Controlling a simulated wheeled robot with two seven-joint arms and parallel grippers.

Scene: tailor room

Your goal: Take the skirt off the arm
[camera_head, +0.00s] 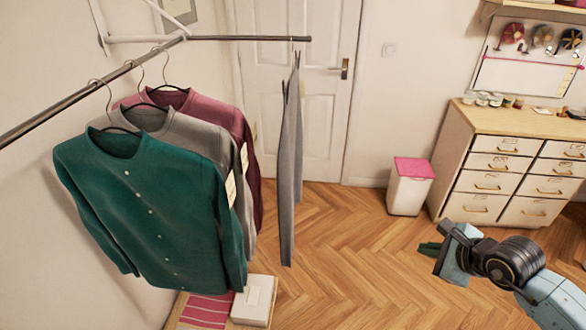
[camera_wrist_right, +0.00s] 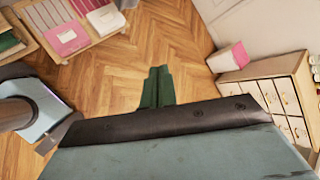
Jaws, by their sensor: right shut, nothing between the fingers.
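A grey skirt (camera_head: 291,165) hangs from the end of the metal arm (camera_head: 250,38) that sticks out from the wall rail. It shows nearly edge-on in the head view, with its hem above the floor. My right gripper (camera_head: 430,248) is at the lower right of the head view, well apart from the skirt. Its green fingers are shut and empty; they also show in the right wrist view (camera_wrist_right: 158,88). The skirt does not show in the right wrist view.
Green (camera_head: 150,215), grey and maroon tops hang on the rail (camera_head: 60,110) left of the skirt. A low shelf with a white box (camera_head: 254,300) stands below. A drawer cabinet (camera_head: 455,160) and a pink-lidded bin (camera_head: 409,190) stand at right. The floor between is clear.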

